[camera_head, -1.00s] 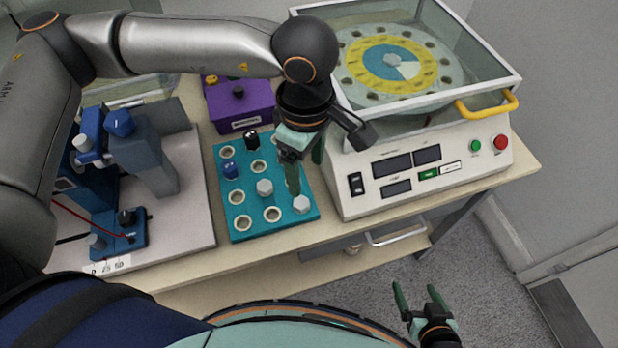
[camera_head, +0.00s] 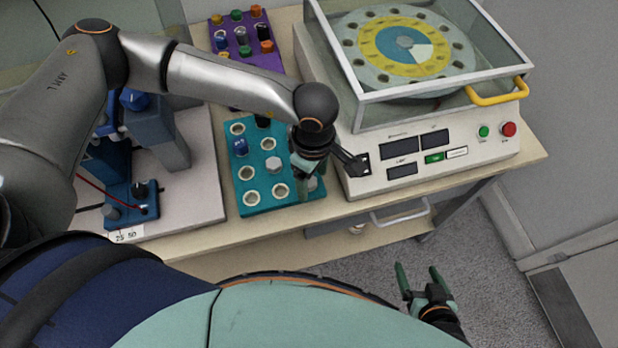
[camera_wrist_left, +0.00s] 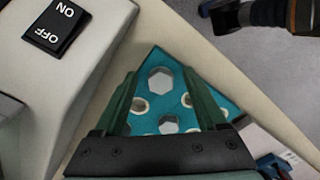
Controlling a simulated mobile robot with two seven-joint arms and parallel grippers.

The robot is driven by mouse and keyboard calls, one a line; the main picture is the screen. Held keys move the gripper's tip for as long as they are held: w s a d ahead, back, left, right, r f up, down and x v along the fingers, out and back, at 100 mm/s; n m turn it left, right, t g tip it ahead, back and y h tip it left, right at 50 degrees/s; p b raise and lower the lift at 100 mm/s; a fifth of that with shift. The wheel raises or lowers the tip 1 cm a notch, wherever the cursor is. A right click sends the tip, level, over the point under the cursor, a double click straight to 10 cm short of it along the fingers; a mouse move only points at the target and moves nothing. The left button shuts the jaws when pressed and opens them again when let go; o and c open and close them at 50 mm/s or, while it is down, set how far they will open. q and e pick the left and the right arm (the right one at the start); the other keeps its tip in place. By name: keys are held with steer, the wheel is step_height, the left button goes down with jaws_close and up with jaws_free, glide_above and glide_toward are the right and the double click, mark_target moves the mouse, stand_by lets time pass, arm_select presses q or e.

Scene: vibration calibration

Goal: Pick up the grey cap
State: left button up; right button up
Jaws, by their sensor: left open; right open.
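The teal rack (camera_head: 259,207) holds two grey hexagonal caps. One grey cap (camera_head: 274,164) sits near the rack's middle; the other grey cap (camera_head: 313,183) is at its near right corner, partly hidden by my left gripper (camera_head: 309,192). In the left wrist view, the corner grey cap (camera_wrist_left: 160,81) shows between the open, empty fingers of my left gripper (camera_wrist_left: 160,76); the second grey cap (camera_wrist_left: 169,125) lies behind it. I cannot tell how high the fingers are above the cap. My right gripper (camera_head: 418,267) is open and empty, away from the table over the floor.
The rack also holds a blue cap (camera_head: 240,147), a black cap (camera_head: 263,121) and empty ringed holes. A purple rack (camera_head: 268,62) with several coloured caps stands behind. The white machine (camera_head: 440,168) is close on the right. A blue device (camera_head: 130,205) stands on the left.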

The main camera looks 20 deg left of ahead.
arm_select(q)
steer(key=shift+f, duration=0.1)
steer(key=shift+c, duration=0.4)
jaws_close()
